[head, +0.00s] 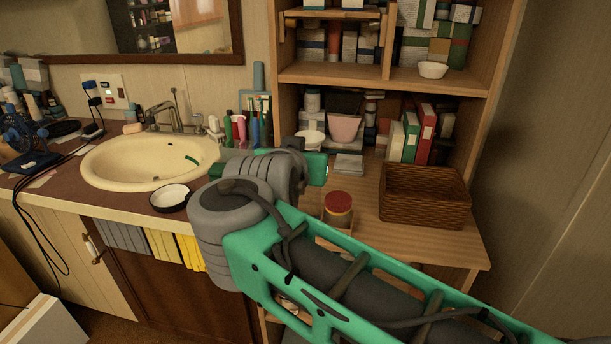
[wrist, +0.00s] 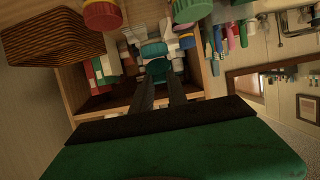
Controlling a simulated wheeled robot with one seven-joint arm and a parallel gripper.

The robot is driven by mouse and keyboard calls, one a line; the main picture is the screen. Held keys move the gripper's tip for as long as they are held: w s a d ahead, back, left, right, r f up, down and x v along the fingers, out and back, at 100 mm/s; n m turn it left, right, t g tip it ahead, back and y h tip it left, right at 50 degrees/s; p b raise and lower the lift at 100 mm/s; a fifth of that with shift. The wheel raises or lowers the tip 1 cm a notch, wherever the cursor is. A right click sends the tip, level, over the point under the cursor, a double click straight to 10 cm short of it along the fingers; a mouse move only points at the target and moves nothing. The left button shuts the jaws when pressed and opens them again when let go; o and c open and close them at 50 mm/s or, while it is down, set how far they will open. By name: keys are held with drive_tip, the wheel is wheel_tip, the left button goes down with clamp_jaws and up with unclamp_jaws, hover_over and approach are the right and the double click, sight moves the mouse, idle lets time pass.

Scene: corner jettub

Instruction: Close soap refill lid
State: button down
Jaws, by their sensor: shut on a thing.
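In the wrist view my gripper (wrist: 161,82) reaches toward the shelf, its two dark fingers close together. They end at a small teal and pale blue thing (wrist: 156,66), and my gripper is shut on it. I cannot tell for sure whether it is the soap refill lid. A jar with a red lid (head: 338,205) stands on the wooden counter below my wrist in the head view. In the head view my arm hides the fingertips, and only a green part of the hand shows near the shelf. I cannot pick out the soap refill with certainty.
A wicker basket (head: 425,195) stands on the counter at right; it also shows in the wrist view (wrist: 45,32). Books and boxes (head: 420,130) and a pink cup (head: 345,128) fill the shelf behind. The sink (head: 150,160) and a dark-rimmed bowl (head: 170,197) are at left.

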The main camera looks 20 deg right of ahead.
drive_tip(key=f+t+h+b, duration=0.1)
drive_tip(key=b, duration=0.3)
drive_tip(key=f+t+h+b, duration=0.1)
drive_tip(key=t+b, duration=0.1)
drive_tip(key=b, duration=0.2)
drive_tip(key=s+f+t+h+b, duration=0.1)
drive_tip(key=b, duration=0.3)
drive_tip(key=shift+s+a+f+t+b, duration=0.1)
drive_tip(key=shift+a+f+t+b, duration=0.2)
drive_tip(key=shift+a+b, duration=0.1)
drive_tip(key=shift+r, duration=0.15)
drive_tip(key=c, duration=1.3)
unclamp_jaws()
drive_tip(key=shift+r, duration=0.1)
